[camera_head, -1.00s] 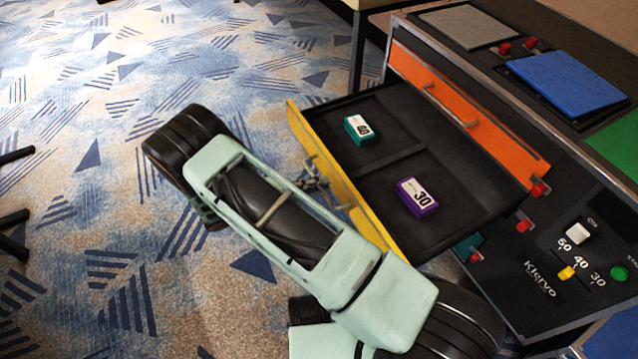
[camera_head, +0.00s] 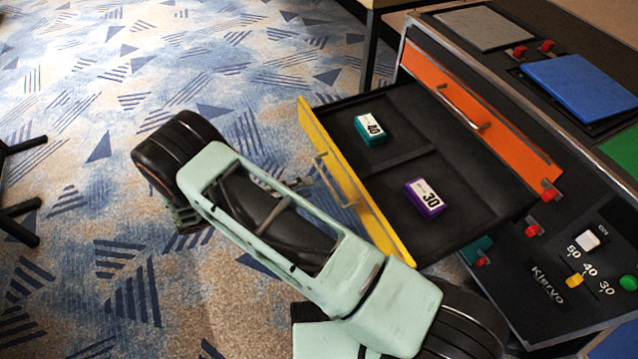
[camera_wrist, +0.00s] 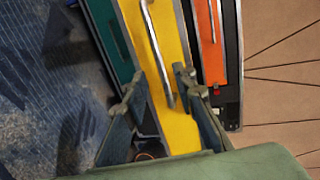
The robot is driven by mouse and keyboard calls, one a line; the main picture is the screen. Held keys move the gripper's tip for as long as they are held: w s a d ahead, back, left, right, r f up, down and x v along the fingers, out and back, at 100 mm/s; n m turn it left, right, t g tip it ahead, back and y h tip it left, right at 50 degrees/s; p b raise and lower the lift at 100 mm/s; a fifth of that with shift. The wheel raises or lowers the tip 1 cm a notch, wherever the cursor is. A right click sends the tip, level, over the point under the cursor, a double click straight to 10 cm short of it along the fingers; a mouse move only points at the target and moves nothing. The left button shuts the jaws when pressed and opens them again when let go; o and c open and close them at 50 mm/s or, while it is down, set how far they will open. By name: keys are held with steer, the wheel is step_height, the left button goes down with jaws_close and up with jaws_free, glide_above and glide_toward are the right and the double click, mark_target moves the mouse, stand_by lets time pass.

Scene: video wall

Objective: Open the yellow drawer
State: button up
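The yellow drawer (camera_head: 383,232) stands pulled far out of the cabinet, with its inside in plain view. Its grey bar handle (camera_head: 334,182) is on the front face. The handle also shows in the wrist view (camera_wrist: 154,48). My gripper (camera_wrist: 158,84) is open, its two fingers apart in front of the yellow face, with the near end of the handle appearing between them. In the head view my gripper (camera_head: 308,184) is mostly hidden by my arm. It appears a little apart from the handle, holding nothing.
The orange drawer (camera_head: 480,112) above is shut. A teal drawer (camera_wrist: 108,40) lies below. Red, white, yellow and green buttons line the cabinet. Carpet to the left is open.

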steer(key=v, duration=0.4)
steer(key=shift+s, duration=0.1)
stand_by(0.4)
